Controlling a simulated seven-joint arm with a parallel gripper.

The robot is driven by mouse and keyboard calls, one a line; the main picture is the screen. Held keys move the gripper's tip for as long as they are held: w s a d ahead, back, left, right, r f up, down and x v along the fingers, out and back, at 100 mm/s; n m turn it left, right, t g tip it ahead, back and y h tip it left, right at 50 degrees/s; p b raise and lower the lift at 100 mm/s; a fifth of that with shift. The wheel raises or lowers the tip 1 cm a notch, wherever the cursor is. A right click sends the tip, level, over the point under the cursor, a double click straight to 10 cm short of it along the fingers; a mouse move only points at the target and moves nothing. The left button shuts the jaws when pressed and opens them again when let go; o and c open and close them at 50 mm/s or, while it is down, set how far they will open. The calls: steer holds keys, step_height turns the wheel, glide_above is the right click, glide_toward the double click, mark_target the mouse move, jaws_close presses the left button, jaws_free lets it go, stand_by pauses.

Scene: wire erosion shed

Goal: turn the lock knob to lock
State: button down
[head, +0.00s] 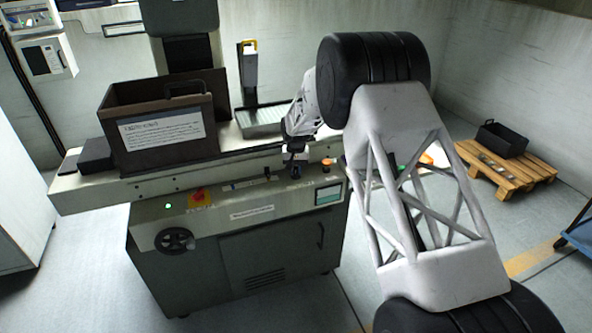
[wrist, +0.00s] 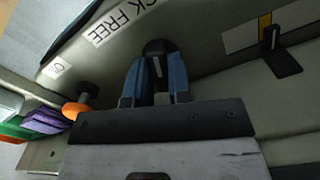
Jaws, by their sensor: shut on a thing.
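The lock knob (wrist: 158,47) is black with a pale pointer line that runs nearly straight up and down in the wrist view. My gripper (wrist: 156,82) has its two blue fingers on either side of the knob, shut on it. A white label (wrist: 120,21) reading "…CK FREE" lies just above and left of the knob; its first letters are cut off or hidden. In the head view my gripper (head: 295,163) is at the machine's front ledge, and the knob is too small and covered there to make out its pointer.
An orange button (wrist: 74,109) stands left of my fingers, and a black lever switch (wrist: 281,60) stands to the right. The machine front (head: 270,215) carries a handwheel (head: 175,241), a red stop button (head: 197,195) and a small screen (head: 328,194). A brown bin (head: 115,150) sits on top, left.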

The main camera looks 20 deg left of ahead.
mark_target(295, 171)
steer(key=m, duration=0.4)
steer(key=shift+a+m, duration=0.1)
steer(key=shift+m, duration=0.3)
steer(key=c, duration=1)
jaws_free()
steer(key=shift+c, duration=0.2)
steer(key=shift+r, duration=0.1)
steer(key=shift+r, duration=3.8)
